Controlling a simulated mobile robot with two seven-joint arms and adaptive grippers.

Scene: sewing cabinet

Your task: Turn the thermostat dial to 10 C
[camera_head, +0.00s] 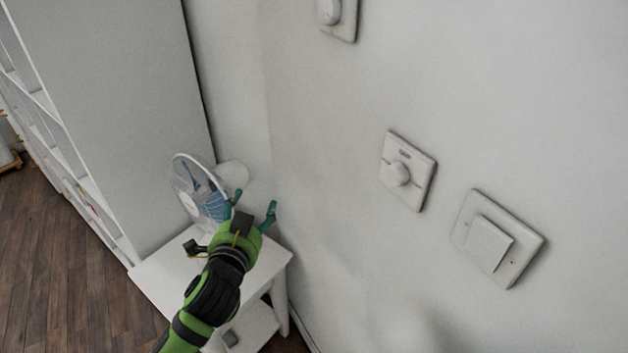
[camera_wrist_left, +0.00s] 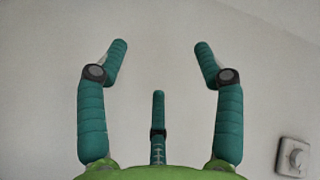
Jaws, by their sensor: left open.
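A square white wall plate (camera_head: 424,190) with a round white dial (camera_head: 397,173) and a small dark window above it is on the wall, right of centre in the head view. Its scale is too small to read. My left gripper (camera_head: 254,206) is open and empty, well to the left of this dial and apart from it. In the left wrist view the open fingers of my left gripper (camera_wrist_left: 160,60) face bare wall. A plate with a round knob (camera_wrist_left: 294,157) shows there at the lower right; I cannot tell which plate it is. My right gripper is not in view.
Another knob plate (camera_head: 347,20) is cut off at the top. A rocker switch (camera_head: 487,243) is right of the dial. A white side table (camera_head: 160,275) with a fan (camera_head: 190,190) stands at the left, beside a tall cabinet (camera_head: 130,100). The wall between gripper and dial is clear.

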